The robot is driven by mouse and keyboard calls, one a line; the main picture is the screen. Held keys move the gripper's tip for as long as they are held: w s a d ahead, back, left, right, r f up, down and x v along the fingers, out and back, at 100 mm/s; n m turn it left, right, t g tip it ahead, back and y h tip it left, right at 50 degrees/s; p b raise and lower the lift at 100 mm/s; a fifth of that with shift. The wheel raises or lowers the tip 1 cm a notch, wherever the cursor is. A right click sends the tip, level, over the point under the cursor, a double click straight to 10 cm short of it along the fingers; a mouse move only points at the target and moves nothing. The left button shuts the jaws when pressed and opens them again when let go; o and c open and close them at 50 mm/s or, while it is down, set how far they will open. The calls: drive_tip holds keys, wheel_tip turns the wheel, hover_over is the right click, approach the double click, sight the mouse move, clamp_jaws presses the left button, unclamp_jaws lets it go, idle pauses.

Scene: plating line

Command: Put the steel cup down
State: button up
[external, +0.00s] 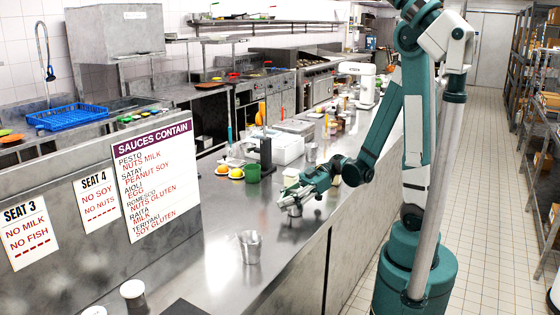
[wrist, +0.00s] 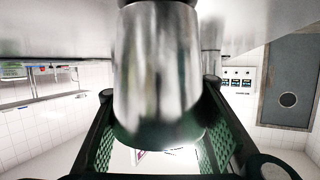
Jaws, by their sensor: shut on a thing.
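My gripper (external: 290,199) is low over the steel counter, at the end of the arm reaching in from the right. It is shut on a steel cup (wrist: 158,80), which fills the middle of the wrist view between the green finger pads. In the external view only a small part of this cup (external: 295,211) shows under the fingers. I cannot tell whether its base touches the counter. Another steel cup (external: 250,246) stands upright on the counter, nearer the camera and apart from my gripper.
The counter (external: 225,208) is bare around the nearer cup. Behind my gripper are a green cup (external: 252,173), orange and yellow items on small dishes (external: 236,172), a dark upright stand (external: 266,155) and a further metal cup (external: 311,152). A sauces sign (external: 154,175) stands at left.

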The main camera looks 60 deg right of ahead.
drive_tip(key=shift+f, duration=0.1)
drive_tip(key=o, duration=1.3)
drive_tip(key=p+v, duration=0.2)
drive_tip(key=v, duration=1)
idle(0.3)
drive_tip(key=shift+h+p, duration=0.3)
drive_tip(key=shift+p, duration=0.05)
idle(0.7)
